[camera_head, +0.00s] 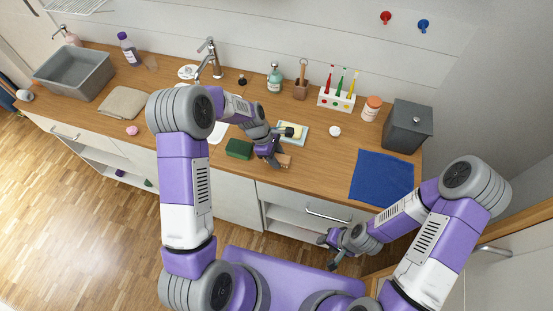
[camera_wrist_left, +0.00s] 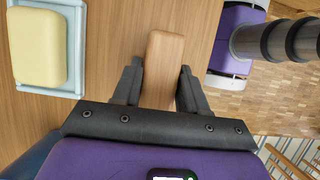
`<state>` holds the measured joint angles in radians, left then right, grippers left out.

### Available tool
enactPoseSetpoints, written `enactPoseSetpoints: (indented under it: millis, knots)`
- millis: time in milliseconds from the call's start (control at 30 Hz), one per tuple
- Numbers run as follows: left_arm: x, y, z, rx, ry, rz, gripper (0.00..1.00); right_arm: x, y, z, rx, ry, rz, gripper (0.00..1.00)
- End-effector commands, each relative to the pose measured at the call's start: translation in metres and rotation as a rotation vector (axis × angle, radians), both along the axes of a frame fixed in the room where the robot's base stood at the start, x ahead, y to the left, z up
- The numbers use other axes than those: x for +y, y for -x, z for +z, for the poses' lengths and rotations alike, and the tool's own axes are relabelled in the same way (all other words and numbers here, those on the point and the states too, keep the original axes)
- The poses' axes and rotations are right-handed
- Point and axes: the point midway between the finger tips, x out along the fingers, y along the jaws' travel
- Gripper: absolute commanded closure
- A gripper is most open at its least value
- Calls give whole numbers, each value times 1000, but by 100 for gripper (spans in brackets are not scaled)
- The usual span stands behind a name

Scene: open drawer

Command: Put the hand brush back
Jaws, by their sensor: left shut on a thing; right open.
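The hand brush (camera_wrist_left: 162,62) shows as a light wooden block between the fingers in the left wrist view; its bristles are not visible. In the head view the brush (camera_head: 284,161) is a small brown piece near the counter's front edge. My left gripper (camera_head: 276,159) is shut on it, just above or at the wooden counter; I cannot tell whether the brush touches the counter. The fingers also show in the left wrist view (camera_wrist_left: 158,88). My right gripper (camera_head: 328,246) is open and empty, low in front of the cabinet below the counter.
A yellow block (camera_head: 291,131) lies on a pale blue dish behind the left gripper, with a green sponge (camera_head: 239,149) to its left. A brown holder (camera_head: 300,90), toothbrush stand (camera_head: 337,99) and grey box (camera_head: 408,126) stand farther back. A blue cloth (camera_head: 381,178) lies right.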

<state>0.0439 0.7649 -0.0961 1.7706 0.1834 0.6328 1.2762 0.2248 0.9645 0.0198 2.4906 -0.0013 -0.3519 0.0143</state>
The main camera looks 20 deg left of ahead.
Motion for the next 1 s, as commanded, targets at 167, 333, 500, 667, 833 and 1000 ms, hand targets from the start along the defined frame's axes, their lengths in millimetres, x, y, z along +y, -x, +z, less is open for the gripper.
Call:
enactPoseSetpoints:
  millis: [167, 333, 500, 667, 833, 1000]
  knots:
    - [0, 0, -16, 0, 0, 1, 86, 0, 0, -2, 0, 0, 0, 57]
    - [0, 0, -16, -1, 0, 0, 86, 0, 0, -2, 0, 0, 0, 57]
    - [0, 0, -19, 0, -1, -1, 53, 0, 0, -4, 0, 0, 0, 57]
    - [0, 0, -19, 1, -1, -1, 32, 0, 0, -4, 0, 0, 0, 57]
    - [0, 0, -19, 1, 0, -1, 32, 0, 0, -4, 0, 0, 0, 57]
    - [0, 0, -14, 0, 0, -1, 32, 0, 0, 0, 0, 0, 0, 57]
